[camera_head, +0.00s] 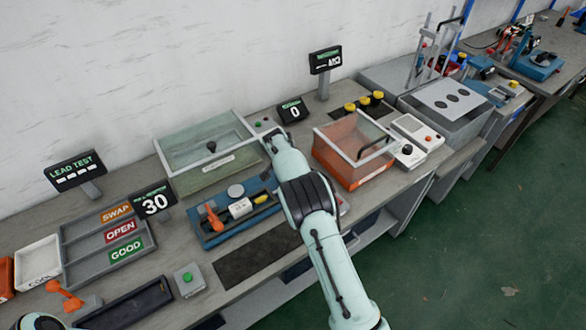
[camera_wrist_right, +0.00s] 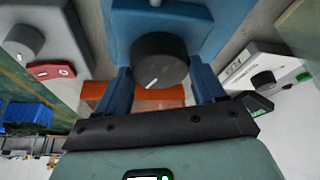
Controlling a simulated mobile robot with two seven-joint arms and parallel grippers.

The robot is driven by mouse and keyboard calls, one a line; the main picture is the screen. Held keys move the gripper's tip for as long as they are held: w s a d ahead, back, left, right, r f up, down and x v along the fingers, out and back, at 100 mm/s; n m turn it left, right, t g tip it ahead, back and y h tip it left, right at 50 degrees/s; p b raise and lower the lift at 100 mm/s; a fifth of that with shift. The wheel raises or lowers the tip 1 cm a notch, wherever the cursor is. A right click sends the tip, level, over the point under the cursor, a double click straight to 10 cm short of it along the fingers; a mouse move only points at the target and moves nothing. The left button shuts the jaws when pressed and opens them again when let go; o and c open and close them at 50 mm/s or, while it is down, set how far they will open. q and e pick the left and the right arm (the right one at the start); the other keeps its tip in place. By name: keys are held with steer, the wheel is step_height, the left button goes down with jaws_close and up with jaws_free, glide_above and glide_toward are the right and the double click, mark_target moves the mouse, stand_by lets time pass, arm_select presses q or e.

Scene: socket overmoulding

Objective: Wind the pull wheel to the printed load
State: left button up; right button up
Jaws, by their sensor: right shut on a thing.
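The pull wheel (camera_wrist_right: 160,60) is a dark round knob with a white pointer line, on a blue housing (camera_wrist_right: 205,18) in the right wrist view. My right gripper (camera_wrist_right: 161,76) is shut on it, with one blue finger on each side. In the head view my right arm hides the wheel and gripper. The blue test fixture (camera_head: 212,242) there carries an orange lever (camera_head: 214,220) and a white cylinder. A display (camera_head: 154,203) behind it reads 30. A sign (camera_head: 77,172) reads LEAD TEST; its lower line shows only dashes. My left gripper is out of view.
A glass-lidded box (camera_head: 205,150) stands behind the fixture, and an orange clear-sided box (camera_head: 352,155) to its right. A display (camera_head: 292,111) reads 0. A sorting tray (camera_head: 105,240) labelled SWAP, OPEN and GOOD is at left. A dark mat (camera_head: 256,258) lies in front.

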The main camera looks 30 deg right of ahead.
steer(key=shift+f, duration=0.1)
steer(key=o, duration=1)
steer(key=shift+o, duration=0.2)
steer(key=v, duration=1.3)
steer(key=shift+r+b, duration=0.2)
steer(key=shift+b, duration=0.1)
steer(key=shift+s+a+f, duration=0.1)
